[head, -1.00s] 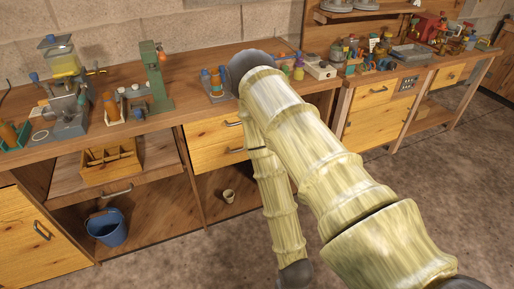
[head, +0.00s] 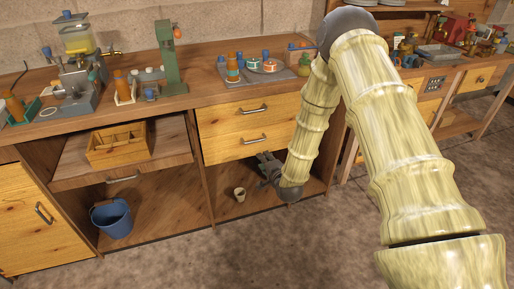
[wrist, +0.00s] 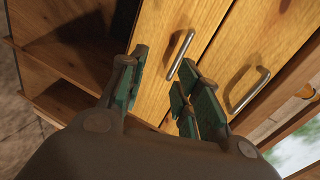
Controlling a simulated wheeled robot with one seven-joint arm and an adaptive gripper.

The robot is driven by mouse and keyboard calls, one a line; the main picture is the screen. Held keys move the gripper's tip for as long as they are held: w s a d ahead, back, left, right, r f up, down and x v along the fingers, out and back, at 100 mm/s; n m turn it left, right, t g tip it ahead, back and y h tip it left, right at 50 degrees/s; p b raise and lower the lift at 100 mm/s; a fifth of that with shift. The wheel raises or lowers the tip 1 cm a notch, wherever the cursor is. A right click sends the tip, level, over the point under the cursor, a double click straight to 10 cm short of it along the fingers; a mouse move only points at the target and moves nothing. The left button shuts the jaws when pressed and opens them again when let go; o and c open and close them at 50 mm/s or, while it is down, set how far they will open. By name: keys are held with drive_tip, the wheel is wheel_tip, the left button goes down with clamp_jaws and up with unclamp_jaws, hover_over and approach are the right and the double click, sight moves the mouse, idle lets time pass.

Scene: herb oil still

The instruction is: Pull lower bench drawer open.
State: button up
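The lower bench drawer (head: 232,149) is a yellow wooden front, closed, under a similar upper drawer (head: 222,118). Its grey bar handle (head: 254,140) is bare in the head view. My gripper (head: 268,163) is just below and in front of this drawer, partly hidden by my arm. In the wrist view my gripper (wrist: 164,88) is open and empty, with green-padded fingers. The lower drawer's handle (wrist: 181,54) shows ahead, roughly in line with the gap between the fingers, and looks apart from them. The upper drawer's handle (wrist: 247,89) is to its right.
An open shelf space below the drawers holds a small cup (head: 240,194). A blue bucket (head: 111,218) stands in the bay to the left, under a pull-out shelf with a wooden tray (head: 118,148). Bottles and equipment stand on the bench top. The floor in front is clear.

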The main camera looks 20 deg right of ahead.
sight(256, 141)
drive_tip(key=shift+m+t, duration=0.5)
drive_tip(key=shift+m, duration=0.1)
drive_tip(key=r+x, duration=0.1)
drive_tip(key=x, duration=0.7)
drive_tip(key=d+r+x, duration=0.1)
drive_tip(key=x, duration=0.3)
drive_tip(key=shift+w+r, duration=0.25)
drive_tip(key=shift+w, duration=0.45)
clamp_jaws()
